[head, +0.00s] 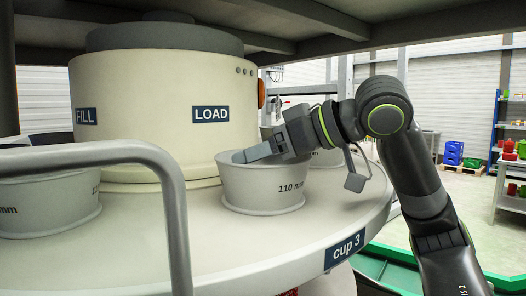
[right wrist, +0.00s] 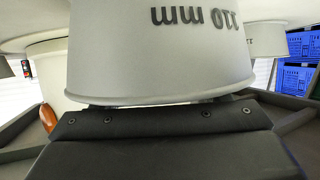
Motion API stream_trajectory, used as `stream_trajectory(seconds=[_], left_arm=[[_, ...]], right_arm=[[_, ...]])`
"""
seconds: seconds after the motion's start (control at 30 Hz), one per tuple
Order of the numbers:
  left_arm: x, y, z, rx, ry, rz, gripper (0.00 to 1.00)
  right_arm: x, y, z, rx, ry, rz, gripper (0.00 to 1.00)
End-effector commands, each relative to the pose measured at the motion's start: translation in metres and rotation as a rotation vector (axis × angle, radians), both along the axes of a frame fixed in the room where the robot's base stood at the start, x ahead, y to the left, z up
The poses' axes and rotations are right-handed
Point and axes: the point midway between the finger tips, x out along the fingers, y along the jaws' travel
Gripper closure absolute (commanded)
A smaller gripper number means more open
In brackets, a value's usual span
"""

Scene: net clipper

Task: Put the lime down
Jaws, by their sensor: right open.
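My right gripper (head: 247,156) reaches in from the right, its fingers over the rim and partly inside a pale grey cup marked 110 mm (head: 262,188). The jaws are open, but the fingertips are partly hidden by the cup. The cup stands upright on the round cream table (head: 190,248), above the label "cup 3" (head: 345,251). In the right wrist view the same cup (right wrist: 160,55) appears upside down and fills the middle, hiding the fingers. No lime shows in either view; the cup's inside is mostly hidden. My left gripper is not in view.
A cream drum labelled LOAD (head: 160,105) stands behind the cup, with an orange knob (head: 262,93) on its side. Another cup (head: 50,205) stands at the left. A grey rail (head: 170,200) crosses the left foreground. Dark beams (head: 300,30) run overhead. Shelves (head: 508,135) stand far right.

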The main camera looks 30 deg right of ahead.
Motion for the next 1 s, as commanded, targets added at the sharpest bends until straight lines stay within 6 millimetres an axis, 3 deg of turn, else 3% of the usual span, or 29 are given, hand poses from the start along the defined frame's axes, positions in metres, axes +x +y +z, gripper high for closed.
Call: stream_trajectory(seconds=[0.47,0.7,1.0], left_arm=[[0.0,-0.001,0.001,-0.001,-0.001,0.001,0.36],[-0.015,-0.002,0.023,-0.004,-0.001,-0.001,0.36],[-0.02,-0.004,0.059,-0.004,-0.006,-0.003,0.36]], right_arm=[[0.0,0.0,0.001,0.0,0.0,0.0,0.31],[0.0,0.0,0.032,0.0,0.001,-0.001,0.31],[0.0,0.0,0.068,-0.001,0.001,-0.001,0.31]])
